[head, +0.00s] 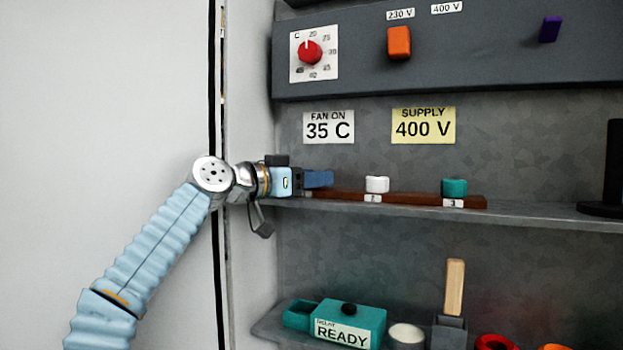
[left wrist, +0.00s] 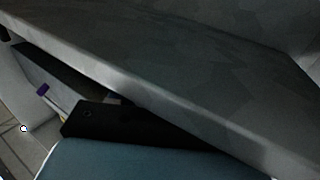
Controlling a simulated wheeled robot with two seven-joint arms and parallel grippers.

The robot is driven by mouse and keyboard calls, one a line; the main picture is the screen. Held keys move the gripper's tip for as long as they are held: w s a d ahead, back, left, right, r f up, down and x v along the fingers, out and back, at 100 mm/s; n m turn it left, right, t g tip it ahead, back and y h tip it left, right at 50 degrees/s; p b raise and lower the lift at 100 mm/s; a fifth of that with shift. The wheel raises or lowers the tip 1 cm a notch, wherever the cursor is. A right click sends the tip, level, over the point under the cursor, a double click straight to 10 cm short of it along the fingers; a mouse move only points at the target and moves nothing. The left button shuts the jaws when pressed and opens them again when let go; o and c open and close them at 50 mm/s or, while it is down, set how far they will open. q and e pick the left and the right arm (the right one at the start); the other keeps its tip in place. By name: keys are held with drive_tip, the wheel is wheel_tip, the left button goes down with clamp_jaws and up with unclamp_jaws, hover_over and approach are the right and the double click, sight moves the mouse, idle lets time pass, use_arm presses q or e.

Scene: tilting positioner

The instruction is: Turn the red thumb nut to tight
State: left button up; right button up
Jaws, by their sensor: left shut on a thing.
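A brown strip (head: 415,200) lies along the shelf, with a white thumb nut (head: 377,184) above label 2 and a teal thumb nut (head: 454,187) above label 3. My left gripper (head: 322,179) is at the strip's left end, its blue fingers level with the nuts. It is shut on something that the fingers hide. No red thumb nut can be made out on the strip; the spot left of the white nut is covered by the fingers. The left wrist view shows no nut. My right gripper is in neither view.
The strip stands on a grey shelf (head: 545,213), whose underside seems to fill the left wrist view (left wrist: 170,75). Above are a red dial (head: 309,52) and an orange switch (head: 399,42). A black post (head: 612,165) stands right. A teal box (head: 350,318) sits below.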

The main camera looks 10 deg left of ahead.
use_arm(q)
drive_tip(key=shift+m+g+h, duration=0.4)
drive_tip(key=shift+g+h, duration=0.1)
drive_tip(key=o, duration=0.9)
drive_tip(key=shift+o, duration=0.2)
